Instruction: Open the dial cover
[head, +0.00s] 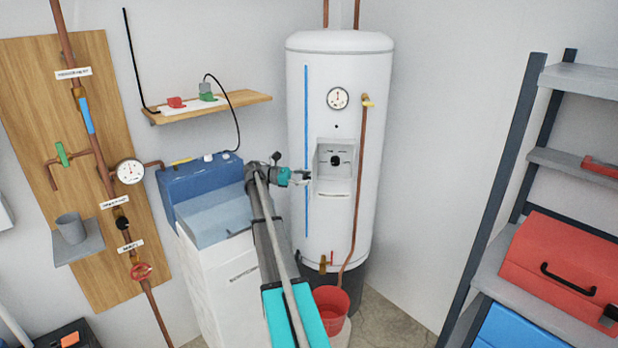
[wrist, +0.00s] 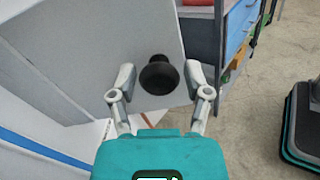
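The dial cover (head: 325,172) is a light grey-white panel on the front of the white tank (head: 320,110), with a black knob (head: 336,160) near its middle. In the wrist view the panel (wrist: 90,60) fills the upper left, and the black knob (wrist: 159,76) stands out from it. My gripper (head: 308,176) is just left of the panel in the head view. In the wrist view my gripper (wrist: 159,78) is open, with one finger on each side of the knob and a small gap at each side. No dial shows behind the panel.
A round gauge (head: 338,98) sits above the panel. A copper pipe (head: 361,180) runs down the tank's right side to a red bucket (head: 330,306). A blue-topped cabinet (head: 205,195) stands left of the tank. Shelves with a red toolbox (head: 560,262) stand at right.

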